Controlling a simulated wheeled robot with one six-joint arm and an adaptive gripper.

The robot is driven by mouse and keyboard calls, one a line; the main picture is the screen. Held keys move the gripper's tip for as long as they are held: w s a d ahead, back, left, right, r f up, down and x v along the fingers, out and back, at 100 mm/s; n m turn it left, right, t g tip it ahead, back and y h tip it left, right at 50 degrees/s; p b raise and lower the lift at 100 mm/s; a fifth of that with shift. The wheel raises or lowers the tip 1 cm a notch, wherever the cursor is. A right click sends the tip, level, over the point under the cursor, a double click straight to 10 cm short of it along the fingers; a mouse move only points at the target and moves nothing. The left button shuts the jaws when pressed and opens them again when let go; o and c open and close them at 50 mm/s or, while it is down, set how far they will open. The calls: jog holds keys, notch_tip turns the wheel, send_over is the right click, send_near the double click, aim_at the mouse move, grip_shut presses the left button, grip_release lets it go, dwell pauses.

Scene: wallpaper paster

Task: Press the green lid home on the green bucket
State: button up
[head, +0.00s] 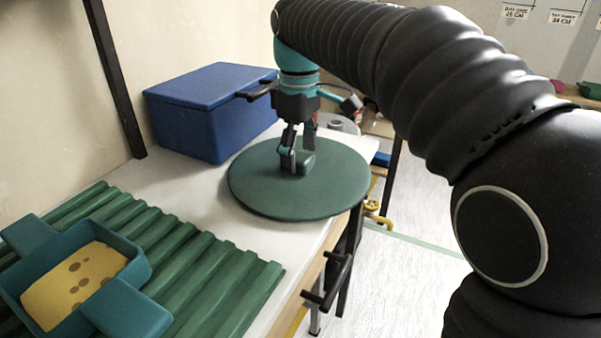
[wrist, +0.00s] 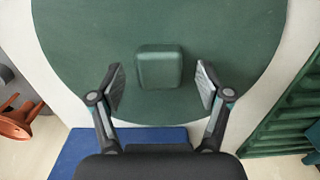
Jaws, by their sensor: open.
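The green lid (head: 255,180) is a wide, round, dark green disc with a small block-shaped knob. It lies flat on the white table near its right edge in the head view. It also fills the upper part of the wrist view (wrist: 85,40), with its knob (wrist: 160,68) near the middle. My gripper (head: 300,158) is over the lid, pointing down at the knob. In the wrist view my open fingers (wrist: 160,72) stand on either side of the knob with a gap on each side. I cannot make out the green bucket with certainty.
A lidded blue box (head: 200,115) stands behind the lid. At front left, a ridged green sheet (head: 215,280) bears a teal tray (head: 135,262) with a yellow sponge (head: 75,285). A green object (head: 590,90) shows at far right. Floor is open right of the table.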

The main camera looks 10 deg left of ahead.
jog(key=shift+f, duration=0.6)
jog(key=c, duration=1.3)
jog(key=shift+r, duration=0.2)
